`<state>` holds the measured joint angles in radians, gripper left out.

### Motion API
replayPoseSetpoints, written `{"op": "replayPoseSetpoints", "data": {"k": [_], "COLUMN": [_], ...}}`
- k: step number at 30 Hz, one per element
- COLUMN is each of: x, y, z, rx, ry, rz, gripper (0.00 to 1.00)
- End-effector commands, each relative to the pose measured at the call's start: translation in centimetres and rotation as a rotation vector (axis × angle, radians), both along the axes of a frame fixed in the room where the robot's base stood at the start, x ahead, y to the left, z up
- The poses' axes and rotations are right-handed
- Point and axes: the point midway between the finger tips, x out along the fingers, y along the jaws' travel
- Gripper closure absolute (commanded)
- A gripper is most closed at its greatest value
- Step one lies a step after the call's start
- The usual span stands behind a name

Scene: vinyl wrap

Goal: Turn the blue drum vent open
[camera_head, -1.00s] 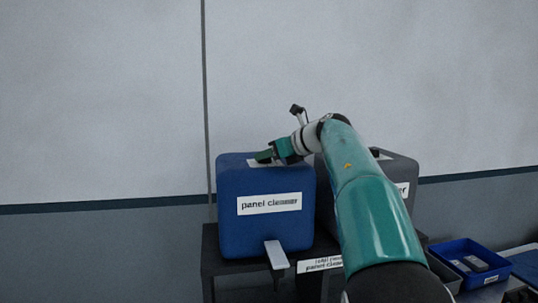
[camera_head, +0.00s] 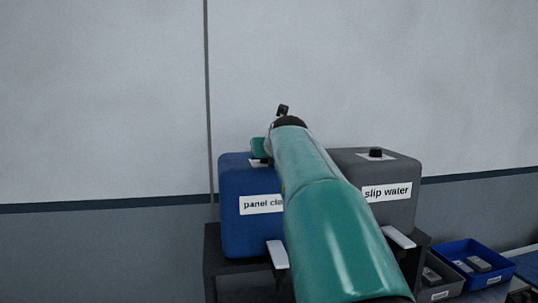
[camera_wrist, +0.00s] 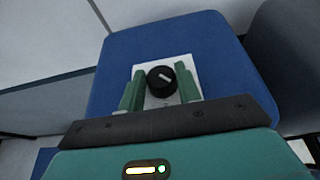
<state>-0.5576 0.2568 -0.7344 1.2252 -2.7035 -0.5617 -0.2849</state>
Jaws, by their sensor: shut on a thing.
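The blue drum (camera_head: 238,232), labelled "panel cleaner", stands on a dark stand; my arm covers its right part. In the wrist view the drum's top (camera_wrist: 118,50) bears a white plate (camera_wrist: 152,101) with the round black vent knob (camera_wrist: 162,80). A pale line on the knob runs slantwise, from upper left to lower right. My gripper (camera_wrist: 160,74) is over the drum top with one green finger on each side of the knob, shut on it. In the head view my gripper (camera_head: 259,149) is at the drum's top and the knob is hidden.
A grey drum (camera_head: 378,215) labelled "slip water", with a black knob (camera_head: 376,154) on top, stands just right of the blue drum. Pale levers (camera_head: 277,254) project in front of both drums. A blue bin (camera_head: 455,249) sits at lower right. The wall is behind.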

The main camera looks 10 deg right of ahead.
Motion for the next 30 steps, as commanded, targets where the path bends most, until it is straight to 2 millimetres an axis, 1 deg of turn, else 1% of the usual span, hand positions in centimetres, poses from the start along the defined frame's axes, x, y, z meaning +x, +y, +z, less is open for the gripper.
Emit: {"op": "replayPoseSetpoints", "data": {"k": [1, 17, 30], "x": [0.05, 0.18, 0.44], "y": [0.56, 0.79, 1.05], "z": [-0.1, -0.18, -0.23], "rx": [-0.004, -0.008, -0.008], "ry": [0.001, 0.002, 0.001], "rz": [-0.018, -0.321, -0.627], "gripper": [0.89, 0.89, 0.9]}}
